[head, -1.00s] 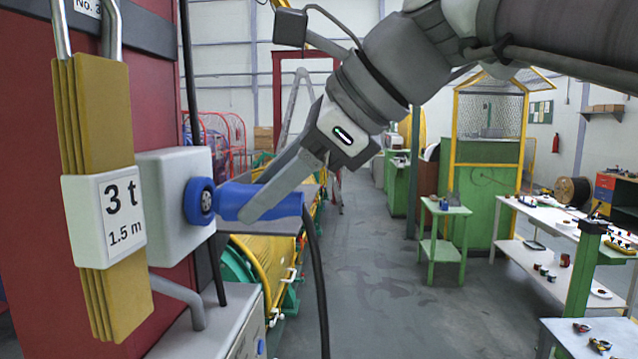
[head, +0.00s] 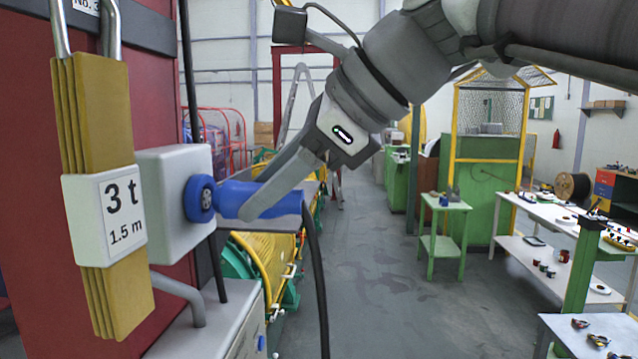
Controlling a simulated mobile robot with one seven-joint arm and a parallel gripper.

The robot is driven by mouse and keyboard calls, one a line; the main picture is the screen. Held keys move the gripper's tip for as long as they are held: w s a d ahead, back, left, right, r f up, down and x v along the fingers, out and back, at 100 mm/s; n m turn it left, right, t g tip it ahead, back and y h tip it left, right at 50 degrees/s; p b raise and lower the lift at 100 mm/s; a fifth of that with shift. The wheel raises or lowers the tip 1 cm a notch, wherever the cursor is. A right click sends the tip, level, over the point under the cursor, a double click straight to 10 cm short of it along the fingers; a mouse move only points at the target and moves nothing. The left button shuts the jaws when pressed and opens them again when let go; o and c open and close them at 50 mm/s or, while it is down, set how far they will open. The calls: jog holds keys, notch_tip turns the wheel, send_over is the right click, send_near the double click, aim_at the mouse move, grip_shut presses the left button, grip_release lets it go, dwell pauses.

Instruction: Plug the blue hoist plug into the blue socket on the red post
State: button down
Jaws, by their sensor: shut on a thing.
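The blue hoist plug (head: 270,203) lies level, with its nose at the blue round socket (head: 200,199). The socket sits on the right side of a pale grey box (head: 170,165) on the red post (head: 25,170). My gripper (head: 262,205) is shut on the plug body from the upper right. The plug's front meets the socket in the picture, and I cannot tell how deep it sits. A dark cable (head: 319,290) hangs down from the plug's rear end.
Yellow slings with a "3 t 1.5 m" tag (head: 104,220) hang close in front of the post. A grey cabinet (head: 215,325) stands below the box. A green table (head: 442,235) and a white bench (head: 540,225) stand at the right. The middle floor is clear.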

jog(key=shift+w+a+p, duration=0.1)
jog(key=shift+a+p, duration=0.2)
jog(key=shift+a, duration=0.7)
jog(key=shift+c, duration=1.4)
grip_release()
jog(key=v, duration=1.7)
jog(key=d+f+n+h+b, duration=0.2)
jog(key=f+n, duration=0.3)
jog(key=f, duration=1)
jog(key=s+d+f+n+t+h+b, duration=0.1)
jog(key=d+f+n+h, duration=0.3)
jog(key=f, duration=1.2)
jog(key=s+d+f+n+h+b, duration=0.1)
jog(key=d+f+n+b, duration=0.3)
jog(key=f+n, duration=0.4)
notch_tip(320, 180, down, 7)
jog(key=shift+d+f+h, duration=0.15)
jog(key=shift+d+h, duration=0.2)
jog(key=shift+h, duration=0.55)
